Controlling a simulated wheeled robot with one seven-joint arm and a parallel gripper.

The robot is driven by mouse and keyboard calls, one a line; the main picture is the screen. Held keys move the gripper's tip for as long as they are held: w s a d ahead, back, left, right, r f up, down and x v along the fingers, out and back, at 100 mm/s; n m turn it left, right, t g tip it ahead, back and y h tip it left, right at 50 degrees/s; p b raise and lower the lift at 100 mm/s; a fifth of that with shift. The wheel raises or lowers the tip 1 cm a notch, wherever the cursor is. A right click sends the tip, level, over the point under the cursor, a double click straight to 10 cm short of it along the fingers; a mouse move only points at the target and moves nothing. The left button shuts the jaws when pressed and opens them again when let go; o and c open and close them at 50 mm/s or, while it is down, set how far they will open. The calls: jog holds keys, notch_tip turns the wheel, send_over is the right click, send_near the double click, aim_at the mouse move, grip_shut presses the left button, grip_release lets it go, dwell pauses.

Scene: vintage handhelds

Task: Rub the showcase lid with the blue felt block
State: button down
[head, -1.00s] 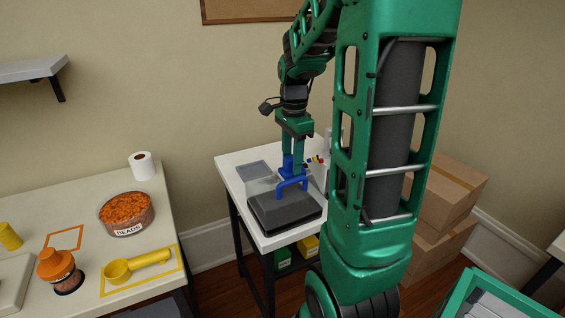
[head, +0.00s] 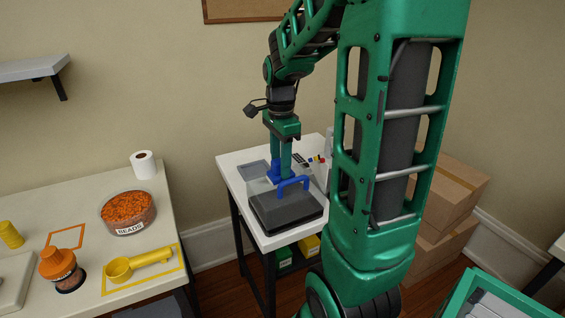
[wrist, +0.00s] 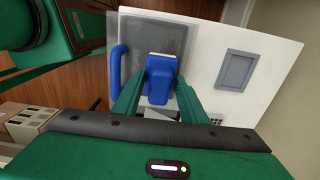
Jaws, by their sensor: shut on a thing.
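My gripper (head: 279,162) is shut on the blue felt block (head: 275,172), which points down over the showcase on the small white table. In the wrist view the block (wrist: 160,80) sits between my two fingers, over the near edge of the dark panel. The showcase (head: 287,211) looks dark and low, with a clear part (head: 257,186) towards the back left and a blue arched handle (head: 294,183) on top. The handle (wrist: 118,70) stands left of the block in the wrist view, apart from it. I cannot tell whether the block touches the lid.
A grey flat tray (wrist: 236,70) lies on the white table (head: 232,181). The left table holds a beads tub (head: 128,212) and a yellow scoop (head: 138,264). Cardboard boxes (head: 447,190) stand right.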

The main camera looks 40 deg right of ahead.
jog(key=shift+w+a+f, duration=0.1)
jog(key=shift+w+a, duration=0.2)
jog(key=shift+a, duration=0.7)
jog(key=shift+w+a+f, duration=0.1)
jog(key=shift+w+a, duration=0.15)
jog(key=shift+a, duration=0.75)
jog(key=shift+w+r, duration=0.1)
jog(key=shift+w, duration=0.1)
jog(key=shift+d, duration=0.2)
jog(key=shift+s+d+r, duration=0.1)
jog(key=shift+s+d, duration=0.15)
jog(key=shift+d, duration=0.75)
jog(key=shift+s+d+r, duration=0.1)
jog(key=shift+s+d, duration=0.15)
jog(key=shift+d, duration=0.7)
